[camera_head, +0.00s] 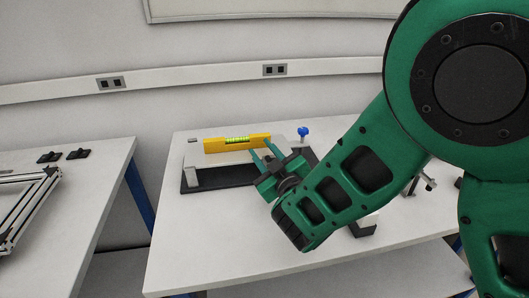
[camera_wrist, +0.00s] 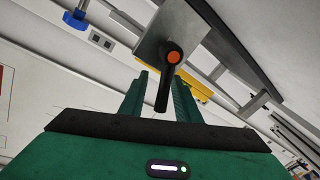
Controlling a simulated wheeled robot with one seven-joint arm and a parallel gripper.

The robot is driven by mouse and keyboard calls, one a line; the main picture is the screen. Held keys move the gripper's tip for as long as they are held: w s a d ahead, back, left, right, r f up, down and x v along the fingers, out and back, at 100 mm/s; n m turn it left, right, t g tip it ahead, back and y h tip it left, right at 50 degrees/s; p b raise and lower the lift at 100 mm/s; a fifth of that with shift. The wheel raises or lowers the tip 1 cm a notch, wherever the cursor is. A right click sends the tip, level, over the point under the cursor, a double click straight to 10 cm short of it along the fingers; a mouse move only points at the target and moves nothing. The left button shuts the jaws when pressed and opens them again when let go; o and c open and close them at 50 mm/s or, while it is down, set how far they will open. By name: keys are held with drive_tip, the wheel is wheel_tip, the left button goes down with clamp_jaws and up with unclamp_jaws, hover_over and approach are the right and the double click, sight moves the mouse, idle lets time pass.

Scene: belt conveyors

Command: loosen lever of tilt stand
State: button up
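The tilt stand has a dark base (camera_head: 228,179) and a light tilted plate; it stands on the table near the wall. A yellow spirit level (camera_head: 238,144) lies on its top and shows partly behind a finger in the wrist view (camera_wrist: 199,94). The black lever (camera_wrist: 166,82) with an orange cap hangs from the stand's grey side in the wrist view. My gripper (camera_head: 262,151) is at the right end of the stand. Its fingers (camera_wrist: 161,86) are apart, on either side of the lever, with visible gaps. The lever is hidden behind my gripper in the head view.
A blue knob (camera_head: 303,131) stands just right of the stand. A dark bracket (camera_head: 365,227) and a metal fixture (camera_head: 424,180) are farther right on the table. Another table (camera_head: 62,205) with an aluminium frame stands at left. The table's front left is clear.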

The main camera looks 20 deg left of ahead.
sight(270, 160)
drive_tip(key=v, duration=0.8)
drive_tip(key=shift+v, duration=1.25)
drive_tip(key=shift+d, duration=0.15)
